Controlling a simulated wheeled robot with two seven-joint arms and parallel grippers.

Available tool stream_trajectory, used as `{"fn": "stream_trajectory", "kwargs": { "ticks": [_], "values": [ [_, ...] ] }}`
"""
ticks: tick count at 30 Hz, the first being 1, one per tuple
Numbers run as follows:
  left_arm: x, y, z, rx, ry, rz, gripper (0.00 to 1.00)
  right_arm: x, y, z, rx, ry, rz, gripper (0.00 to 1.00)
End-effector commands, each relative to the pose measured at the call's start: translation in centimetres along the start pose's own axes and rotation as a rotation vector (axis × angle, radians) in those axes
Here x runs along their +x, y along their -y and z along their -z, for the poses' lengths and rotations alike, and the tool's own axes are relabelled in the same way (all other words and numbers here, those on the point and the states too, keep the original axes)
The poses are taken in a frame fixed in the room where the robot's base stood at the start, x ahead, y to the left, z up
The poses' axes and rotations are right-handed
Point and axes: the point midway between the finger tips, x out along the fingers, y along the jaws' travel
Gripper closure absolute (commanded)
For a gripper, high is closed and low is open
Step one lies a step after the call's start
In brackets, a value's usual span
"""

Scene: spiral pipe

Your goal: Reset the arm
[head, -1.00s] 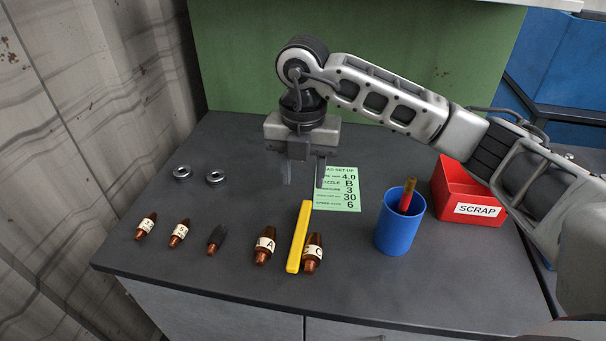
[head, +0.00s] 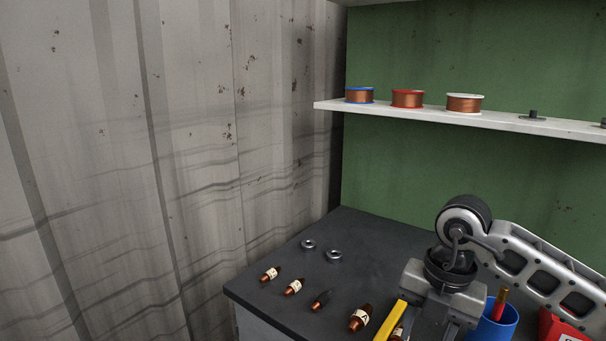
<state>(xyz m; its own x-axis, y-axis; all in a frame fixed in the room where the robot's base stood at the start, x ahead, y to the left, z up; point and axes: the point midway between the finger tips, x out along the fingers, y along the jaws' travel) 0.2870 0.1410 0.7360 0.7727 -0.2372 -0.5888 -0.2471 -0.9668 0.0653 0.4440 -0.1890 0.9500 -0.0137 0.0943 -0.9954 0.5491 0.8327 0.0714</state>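My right arm comes in from the right in the head view. Its gripper (head: 432,326) hangs above the dark worktop (head: 345,262), fingers pointing down and apart, with nothing seen between them. The lower ends of the fingers are close to the bottom edge of the picture. My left gripper is not in view.
Several copper nozzles (head: 360,318) and two metal rings (head: 334,256) lie on the worktop. A yellow bar (head: 391,322), a blue cup (head: 497,329) and a red bin (head: 556,327) are partly hidden or cut off. A shelf (head: 420,112) holds wire spools (head: 407,98).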

Motion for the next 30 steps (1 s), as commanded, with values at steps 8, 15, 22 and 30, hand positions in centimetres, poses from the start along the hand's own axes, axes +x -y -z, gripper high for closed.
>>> {"fn": "stream_trajectory", "kwargs": {
  "ticks": [8, 15, 22, 30],
  "values": [
    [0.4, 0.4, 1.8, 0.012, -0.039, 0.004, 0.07, 3.1, -4.2, 6.6, -0.171, -0.257, -0.240, 0.58],
    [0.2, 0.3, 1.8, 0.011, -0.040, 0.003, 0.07, 3.1, -9.2, 15.9, -0.270, -0.615, -0.682, 0.58],
    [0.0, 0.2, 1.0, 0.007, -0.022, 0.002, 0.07, -3.2, -13.0, 18.5, 0.156, -0.943, -1.493, 0.58],
    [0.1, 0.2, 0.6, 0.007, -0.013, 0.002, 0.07, 6.3, -5.7, 8.7, 1.362, -0.701, -1.699, 0.58]
  ]
}}
